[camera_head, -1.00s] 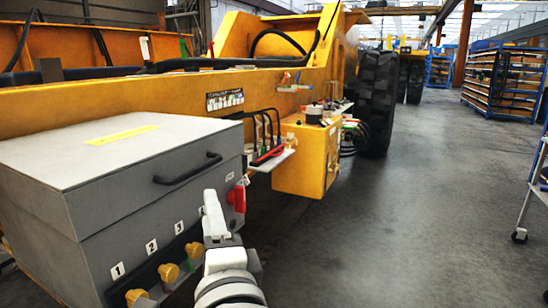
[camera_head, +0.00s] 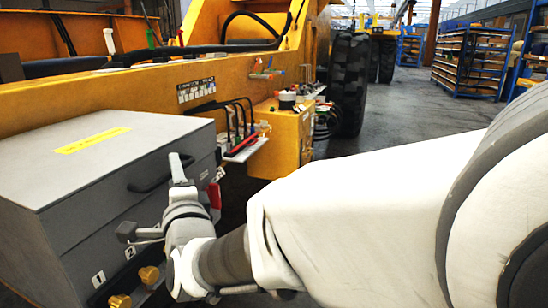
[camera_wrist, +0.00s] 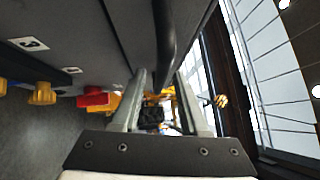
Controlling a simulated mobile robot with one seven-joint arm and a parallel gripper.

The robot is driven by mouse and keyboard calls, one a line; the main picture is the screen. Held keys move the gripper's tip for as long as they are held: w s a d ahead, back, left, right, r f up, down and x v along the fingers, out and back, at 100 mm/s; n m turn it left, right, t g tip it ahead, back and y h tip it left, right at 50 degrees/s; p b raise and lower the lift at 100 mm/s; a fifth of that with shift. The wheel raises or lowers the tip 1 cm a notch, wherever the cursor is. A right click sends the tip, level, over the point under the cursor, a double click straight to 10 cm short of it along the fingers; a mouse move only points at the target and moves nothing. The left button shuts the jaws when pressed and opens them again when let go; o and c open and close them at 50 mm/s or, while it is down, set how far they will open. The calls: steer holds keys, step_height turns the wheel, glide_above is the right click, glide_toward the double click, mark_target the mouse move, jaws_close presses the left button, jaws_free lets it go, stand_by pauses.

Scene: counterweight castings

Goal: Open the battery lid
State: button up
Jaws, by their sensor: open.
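The battery lid (camera_head: 150,126) is the light grey top of a grey box at the left of the head view, with a yellow label on it. It lies shut. Its dark bar handle (camera_head: 146,187) is on the front face. My gripper (camera_head: 178,164) is at the right part of this handle. In the wrist view the handle (camera_wrist: 166,35) runs down from the top towards the space between my two open fingers (camera_wrist: 163,84). The fingers appear on either side of its line. I cannot tell whether they touch it.
Brass knobs (camera_head: 149,275) and number labels are low on the box front. A red switch (camera_head: 215,195) is near the box's right end. A yellow vehicle frame (camera_head: 130,97) stands close behind. Open floor (camera_head: 385,130) lies to the right, with blue shelving (camera_head: 470,62) beyond.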

steer(key=shift+w+a, duration=0.15)
steer(key=shift+w, duration=0.25)
jaws_close()
stand_by(1.3)
